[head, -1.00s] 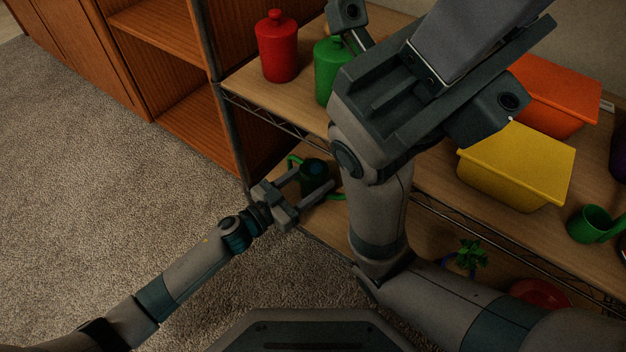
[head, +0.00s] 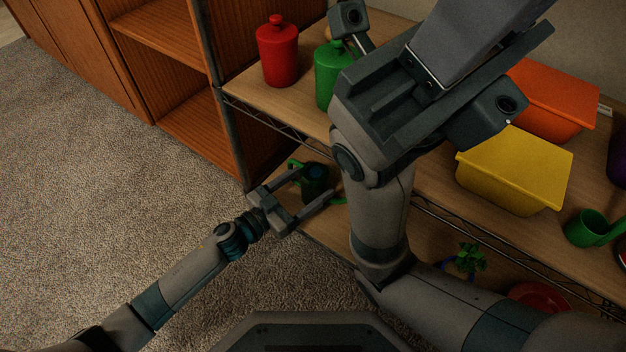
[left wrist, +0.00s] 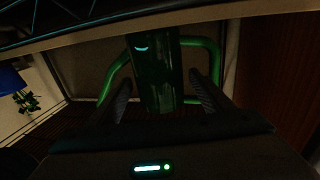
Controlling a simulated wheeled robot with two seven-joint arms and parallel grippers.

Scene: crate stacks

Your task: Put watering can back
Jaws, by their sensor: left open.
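The watering can (head: 316,178) is dark green with a brighter green handle and spout. It stands on the lower shelf near the left post, partly covered by my left gripper in the head view. My left gripper (head: 318,184) is open, with its fingers pointing at the can. In the left wrist view, the can (left wrist: 156,75) shows between and beyond the two fingers of my left gripper (left wrist: 162,97), with green loops on both sides. I cannot tell whether the fingers touch it.
The upper shelf (head: 245,85) lies close above the can. It holds a red bottle (head: 278,52), a green bottle (head: 331,75), a yellow bin (head: 515,165), an orange bin (head: 553,98) and a green cup (head: 584,228). A plant (head: 468,257) stands lower right. Carpet is clear at left.

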